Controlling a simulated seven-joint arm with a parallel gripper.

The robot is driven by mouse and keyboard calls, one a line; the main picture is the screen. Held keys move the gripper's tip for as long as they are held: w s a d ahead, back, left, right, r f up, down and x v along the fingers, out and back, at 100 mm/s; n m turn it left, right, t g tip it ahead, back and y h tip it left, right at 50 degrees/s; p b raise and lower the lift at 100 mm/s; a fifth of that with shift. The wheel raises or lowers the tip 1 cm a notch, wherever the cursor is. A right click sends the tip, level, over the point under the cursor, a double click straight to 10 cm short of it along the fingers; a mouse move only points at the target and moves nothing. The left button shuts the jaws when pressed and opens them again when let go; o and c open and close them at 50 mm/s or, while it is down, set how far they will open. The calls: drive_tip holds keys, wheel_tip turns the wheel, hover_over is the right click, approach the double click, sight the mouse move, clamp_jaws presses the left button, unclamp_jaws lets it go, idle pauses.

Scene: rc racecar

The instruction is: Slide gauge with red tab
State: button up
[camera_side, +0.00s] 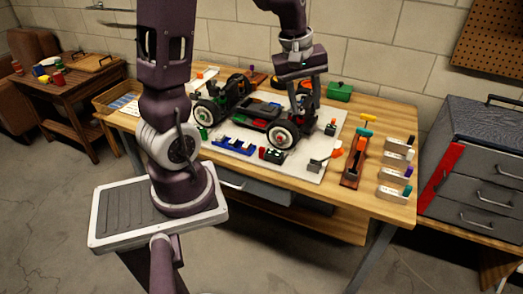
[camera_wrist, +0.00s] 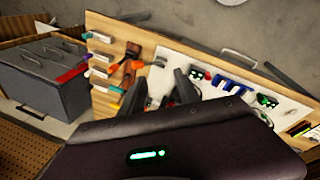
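I cannot tell for sure which piece is the gauge with the red tab. A small grey piece with an orange-red end (camera_side: 336,154) lies at the mat's right front corner. A small dark block with red on it (camera_side: 271,155) lies at the mat's front edge. The toy racecar (camera_side: 255,112) stands on the white mat with black wheels. My gripper (camera_side: 306,112) is above the car's right end, near its front wheel.
A blue notched holder (camera_side: 234,146) lies at the mat's front. A wooden rack with coloured handles (camera_side: 353,165) and several pale holders (camera_side: 396,170) stand on the right of the bench. A green box (camera_side: 339,91) is at the back. A grey drawer cabinet (camera_side: 480,155) stands right of the bench.

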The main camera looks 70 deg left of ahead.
drive_tip(key=a+f+n+g, duration=0.1)
drive_tip(key=a+f+n, duration=0.3)
drive_tip(key=a+f, duration=0.3)
drive_tip(key=n+g, duration=0.2)
drive_tip(key=n, duration=0.6)
approach(260, 157)
drive_tip(key=shift+a+f, duration=0.25)
drive_tip(key=shift+a, duration=0.35)
wheel_tip(260, 157, down, 6)
drive_tip(key=shift+r, duration=0.1)
drive_tip(key=shift+f, duration=0.6)
clamp_jaws()
drive_tip(key=shift+w, duration=0.1)
